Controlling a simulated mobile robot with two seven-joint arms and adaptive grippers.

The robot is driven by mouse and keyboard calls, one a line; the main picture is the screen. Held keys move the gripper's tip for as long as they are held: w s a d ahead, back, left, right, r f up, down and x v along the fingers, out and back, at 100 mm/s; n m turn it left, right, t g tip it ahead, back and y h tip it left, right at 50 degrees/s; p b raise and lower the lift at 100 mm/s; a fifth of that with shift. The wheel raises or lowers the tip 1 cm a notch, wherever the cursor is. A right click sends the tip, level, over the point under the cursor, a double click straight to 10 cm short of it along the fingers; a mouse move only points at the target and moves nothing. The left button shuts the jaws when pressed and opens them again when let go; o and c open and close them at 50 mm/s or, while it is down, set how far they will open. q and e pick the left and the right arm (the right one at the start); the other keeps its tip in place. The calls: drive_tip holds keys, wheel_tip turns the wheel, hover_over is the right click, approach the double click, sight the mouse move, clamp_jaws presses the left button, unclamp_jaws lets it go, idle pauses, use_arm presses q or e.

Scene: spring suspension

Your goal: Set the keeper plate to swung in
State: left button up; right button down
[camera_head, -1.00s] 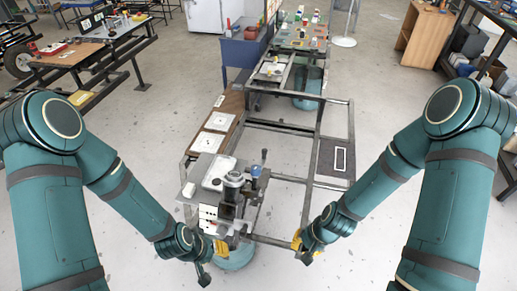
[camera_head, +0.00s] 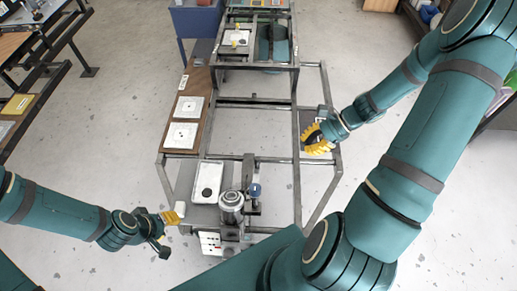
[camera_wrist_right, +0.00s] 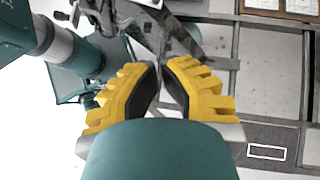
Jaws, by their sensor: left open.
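The spring fixture (camera_head: 231,208) stands at the near end of the metal frame, with a round silver top, a dark upright and a blue knob (camera_head: 254,190). I cannot single out the keeper plate or its position; the fixture's lower front is partly hidden by my right arm. My left gripper (camera_head: 174,217) is open, left of the fixture and apart from it. My right gripper (camera_head: 318,140) is over the frame's right side, beyond and right of the fixture. In the right wrist view its yellow fingers (camera_wrist_right: 162,66) converge, with a narrow gap and nothing seen between them.
A white tray (camera_head: 207,180) lies just left of the fixture. A brown board (camera_head: 198,78) with two white plates runs along the frame's left side. Open frame bars (camera_head: 296,180) lie right of the fixture.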

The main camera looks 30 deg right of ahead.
sight(256, 176)
use_arm(q)
drive_tip(key=shift+s, duration=0.15)
use_arm(e)
drive_tip(key=shift+s+r, duration=0.1)
drive_tip(key=shift+s, duration=0.05)
use_arm(q)
drive_tip(key=shift+f, duration=0.2)
use_arm(e)
drive_tip(key=w+a+r+x, duration=0.1)
drive_tip(key=r+x, duration=0.1)
drive_tip(key=x, duration=1)
drive_tip(key=shift+a, duration=0.65)
drive_tip(key=shift+f, duration=0.15)
use_arm(q)
drive_tip(key=shift+a, duration=0.45)
use_arm(e)
drive_tip(key=shift+w+a+n, duration=0.3)
drive_tip(key=shift+w, duration=0.05)
